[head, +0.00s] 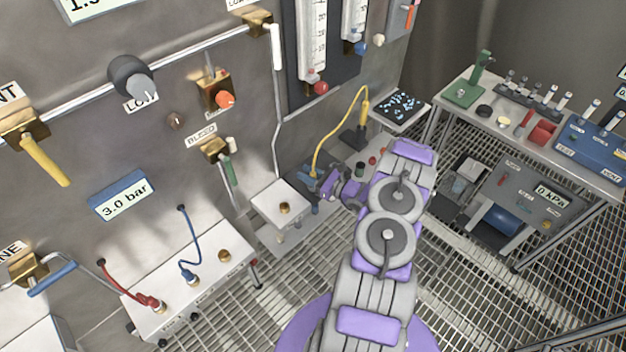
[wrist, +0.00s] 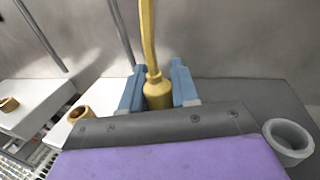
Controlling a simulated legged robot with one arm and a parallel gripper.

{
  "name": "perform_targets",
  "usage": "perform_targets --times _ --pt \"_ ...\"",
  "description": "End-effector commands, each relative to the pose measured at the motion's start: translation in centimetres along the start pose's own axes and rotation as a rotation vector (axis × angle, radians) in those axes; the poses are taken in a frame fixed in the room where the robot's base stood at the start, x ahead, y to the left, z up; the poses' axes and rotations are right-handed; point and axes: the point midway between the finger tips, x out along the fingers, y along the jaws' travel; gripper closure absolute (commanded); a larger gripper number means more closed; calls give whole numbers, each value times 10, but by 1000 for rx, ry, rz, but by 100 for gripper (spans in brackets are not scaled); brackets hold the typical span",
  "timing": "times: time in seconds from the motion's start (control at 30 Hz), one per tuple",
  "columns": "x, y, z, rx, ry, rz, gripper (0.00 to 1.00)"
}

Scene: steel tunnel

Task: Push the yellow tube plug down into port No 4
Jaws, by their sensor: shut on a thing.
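My gripper (head: 314,178) has blue fingers and is low by the steel wall, right of a small white box. In the wrist view my gripper (wrist: 159,88) is shut on the yellow tube plug (wrist: 157,93), which stands roughly upright between the fingers. Its lower end is hidden behind the gripper body. The yellow tube (head: 318,139) rises from the gripper and arcs right to a yellow fitting. A brass port (head: 284,208) sits on top of the small white box, and a brass port shows left of the fingers (wrist: 79,114). No port number is readable.
A longer white box (head: 195,284) at the left holds a red plug (head: 152,302), a blue plug (head: 193,280) and an empty brass port (head: 224,256). A grey ring (wrist: 288,142) is right of the gripper. A bench (head: 545,145) stands at the right.

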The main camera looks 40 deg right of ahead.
Motion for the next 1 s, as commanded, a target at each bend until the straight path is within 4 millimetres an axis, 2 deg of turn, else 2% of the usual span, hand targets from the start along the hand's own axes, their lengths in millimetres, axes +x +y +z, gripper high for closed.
perform_targets --times 0.03,0.13,0.53,0.67,0.87,1.0 --pt "0 0 0 0 0 0 91" --pt "0 0 0 0 0 -1 100" --pt "0 0 4 0 1 0 100" --pt "0 0 13 -1 1 1 100" --pt "1 -1 40 -3 0 0 100" --pt "-18 26 40 5 0 -4 100"
